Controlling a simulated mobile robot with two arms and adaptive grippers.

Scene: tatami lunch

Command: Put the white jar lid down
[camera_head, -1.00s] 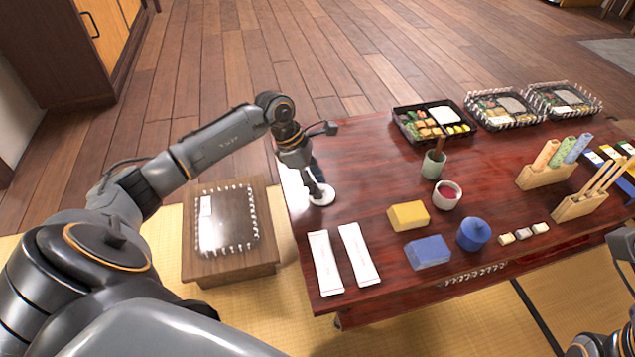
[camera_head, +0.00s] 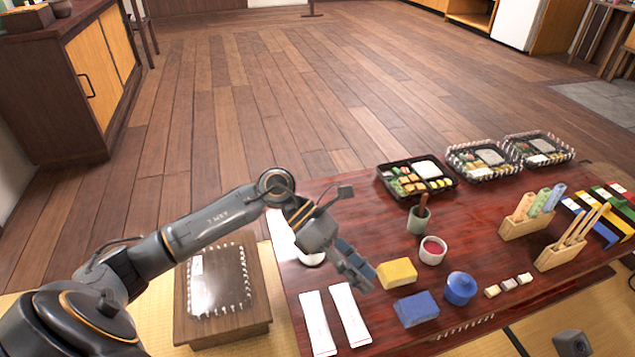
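The white jar lid (camera_head: 312,259) lies on the red-brown table near its left edge, partly hidden by my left gripper. My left gripper (camera_head: 359,279) is over the table to the right of the lid, apart from it and holding nothing that I can see. Its fingers point down and right toward the yellow block, and their spacing is unclear. A white jar (camera_head: 432,250) with red contents stands open further right. My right gripper is not in view; only a grey piece of what looks like my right arm shows at the bottom right edge.
Two white paper packets (camera_head: 334,316), a yellow block (camera_head: 397,273), a blue block (camera_head: 416,309) and a blue lidded pot (camera_head: 460,288) are near the front. A green cup (camera_head: 418,219) and bento boxes (camera_head: 417,180) stand behind. A low wooden stand (camera_head: 225,327) is left of the table.

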